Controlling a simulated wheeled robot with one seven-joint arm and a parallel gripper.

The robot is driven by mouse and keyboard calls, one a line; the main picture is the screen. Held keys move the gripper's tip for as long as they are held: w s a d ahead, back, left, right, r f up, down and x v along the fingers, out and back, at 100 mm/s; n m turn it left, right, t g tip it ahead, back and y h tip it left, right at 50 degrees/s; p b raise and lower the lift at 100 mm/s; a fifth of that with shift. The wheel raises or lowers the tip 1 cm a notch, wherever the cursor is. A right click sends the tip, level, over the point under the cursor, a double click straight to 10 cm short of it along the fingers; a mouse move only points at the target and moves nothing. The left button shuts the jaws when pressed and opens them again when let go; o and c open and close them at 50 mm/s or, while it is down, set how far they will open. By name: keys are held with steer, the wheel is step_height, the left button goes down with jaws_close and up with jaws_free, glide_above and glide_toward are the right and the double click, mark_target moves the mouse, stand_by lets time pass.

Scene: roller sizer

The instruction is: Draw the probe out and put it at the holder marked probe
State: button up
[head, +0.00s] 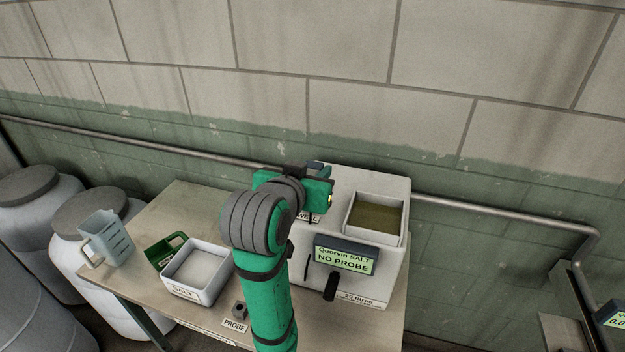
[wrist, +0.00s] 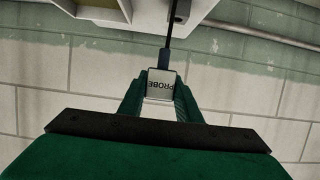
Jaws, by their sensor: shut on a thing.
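The probe's pale handle block, lettered PROBE (wrist: 161,84), is between the green fingers of my gripper (wrist: 160,92) in the wrist view. My gripper is shut on it. A thin dark rod (wrist: 168,40) runs from the block toward the top of that view, beside the pale machine; I cannot tell where its tip ends. In the head view my gripper (head: 318,187) is at the machine's upper left, and my arm hides much of it. The holder (head: 240,311) is a small dark block on the table, behind a label reading PROBE (head: 234,326).
The white machine (head: 385,270) has a display (head: 346,259) reading NO PROBE and a black handle below. A white salt tub (head: 204,290), a green scoop (head: 160,252) and a jug (head: 112,238) stand left on the table (head: 150,225). A wall pipe (head: 480,208) runs behind.

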steer(key=s+r, duration=0.4)
steer(key=s, duration=0.5)
steer(key=shift+d, duration=0.1)
